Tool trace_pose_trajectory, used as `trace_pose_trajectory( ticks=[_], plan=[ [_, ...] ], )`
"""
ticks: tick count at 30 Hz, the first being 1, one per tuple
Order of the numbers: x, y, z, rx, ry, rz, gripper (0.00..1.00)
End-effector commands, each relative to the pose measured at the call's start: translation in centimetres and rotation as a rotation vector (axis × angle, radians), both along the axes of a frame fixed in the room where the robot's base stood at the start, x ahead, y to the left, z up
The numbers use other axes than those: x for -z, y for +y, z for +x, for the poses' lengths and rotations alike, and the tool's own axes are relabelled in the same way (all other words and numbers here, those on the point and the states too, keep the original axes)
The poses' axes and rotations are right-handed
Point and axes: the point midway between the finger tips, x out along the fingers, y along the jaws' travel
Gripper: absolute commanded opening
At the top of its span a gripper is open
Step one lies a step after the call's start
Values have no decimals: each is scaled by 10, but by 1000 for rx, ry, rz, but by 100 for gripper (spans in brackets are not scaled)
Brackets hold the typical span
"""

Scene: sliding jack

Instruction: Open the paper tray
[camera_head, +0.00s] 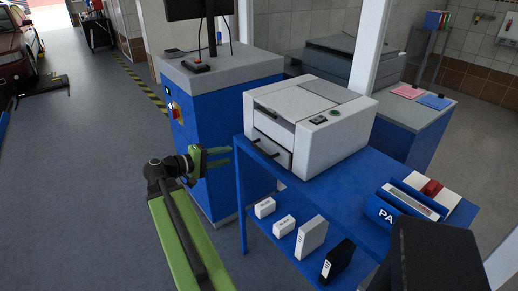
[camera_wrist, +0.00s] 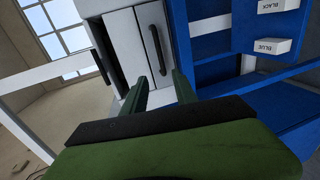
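A white and grey printer (camera_head: 308,125) stands on a blue table. Its front has a light drawer panel, the paper tray (camera_head: 276,154), with a black handle (camera_head: 265,149). The tray appears flush with the printer front. In the wrist view the light front panel (camera_wrist: 131,42) is seen tilted, with a black bar handle (camera_wrist: 158,50) on it. My green gripper (camera_head: 228,157) is left of the printer front, apart from it. In the wrist view its two fingers (camera_wrist: 160,88) are spread with nothing between them, and the handle lies beyond their tips.
The blue table (camera_head: 345,185) has a shelf below with small white boxes (camera_head: 284,226) and a black box (camera_head: 338,259). A blue cabinet (camera_head: 215,120) with a monitor stands behind my gripper. A labelled blue tray (camera_head: 400,205) is at the table's right.

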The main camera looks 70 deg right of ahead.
Motion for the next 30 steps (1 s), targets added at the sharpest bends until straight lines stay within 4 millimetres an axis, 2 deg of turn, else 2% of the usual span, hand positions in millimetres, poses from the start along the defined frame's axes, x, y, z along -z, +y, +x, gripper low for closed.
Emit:
trace_pose_trajectory(
  ticks=[12,18,24,30],
  plan=[
    [25,-85,-54,1,-1,0,34],
    [32,-117,-74,-1,-1,1,34],
    [34,-129,-82,-4,-1,2,34],
    [33,-129,-82,-4,-1,2,34]
  ],
)
